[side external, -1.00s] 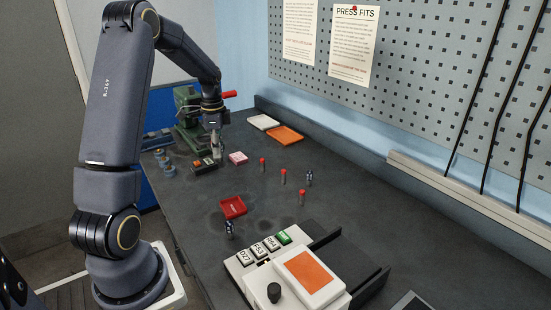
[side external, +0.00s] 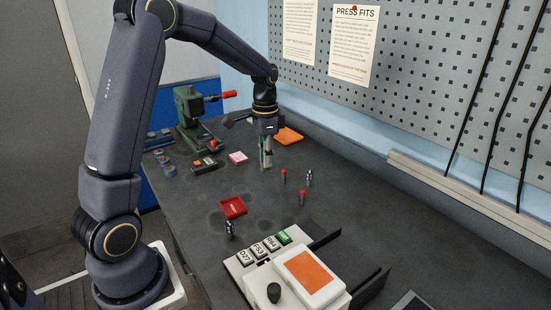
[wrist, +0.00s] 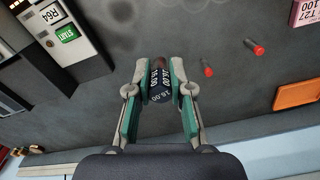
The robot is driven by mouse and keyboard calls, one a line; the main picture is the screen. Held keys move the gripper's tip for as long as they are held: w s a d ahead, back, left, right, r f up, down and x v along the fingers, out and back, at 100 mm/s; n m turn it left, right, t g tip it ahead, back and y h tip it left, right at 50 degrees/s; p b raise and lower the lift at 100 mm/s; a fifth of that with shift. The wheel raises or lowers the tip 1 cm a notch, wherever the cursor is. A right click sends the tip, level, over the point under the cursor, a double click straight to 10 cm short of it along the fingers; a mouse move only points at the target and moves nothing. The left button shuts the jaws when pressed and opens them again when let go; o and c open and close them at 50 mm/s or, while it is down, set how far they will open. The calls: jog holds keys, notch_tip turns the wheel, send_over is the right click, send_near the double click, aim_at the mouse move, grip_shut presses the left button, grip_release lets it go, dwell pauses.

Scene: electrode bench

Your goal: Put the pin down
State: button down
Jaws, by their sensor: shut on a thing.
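My gripper (side external: 266,165) is upright over the bench, right of the green press, and shut on a pin. In the wrist view the held pin (wrist: 159,88) is dark with white figures, "16.00" among them, and sits between the fingertips. In the side view my fingers largely hide it. I cannot tell whether its lower end touches the bench. Two red-topped pins (side external: 283,176) (side external: 302,198) stand nearby; red-topped pins also show in the wrist view (wrist: 207,70) (wrist: 255,47). Two dark-and-silver pins (side external: 309,178) (side external: 229,229) stand farther right and near the red tray.
The green press (side external: 192,118) with a red handle stands at the back left. A red tray (side external: 233,207), a pink block (side external: 238,158) and an orange tray (side external: 288,136) lie on the bench. A keyed machine with an orange screen (side external: 313,272) stands in front.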

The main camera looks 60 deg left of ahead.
jog(key=w+d+m, duration=0.2)
jog(key=w+d, duration=0.1)
jog(key=d, duration=0.7)
jog(key=shift+m, duration=0.3)
jog(key=w+f, duration=0.3)
jog(key=w, duration=0.1)
jog(key=w+f, duration=0.3)
jog(key=w, duration=0.1)
jog(key=w+a+f, duration=0.1)
jog(key=w+f, duration=0.2)
jog(key=w, duration=0.1)
jog(key=shift+w, duration=0.35)
jog(key=shift+w+f, duration=0.35)
jog(key=shift+f, duration=0.1)
jog(key=shift+w+a+f, duration=0.1)
jog(key=shift+w+f, duration=0.05)
jog(key=shift+f, duration=1.55)
jog(key=shift+f, duration=0.1)
jog(key=c, duration=1)
grip_release()
jog(key=shift+c, duration=0.2)
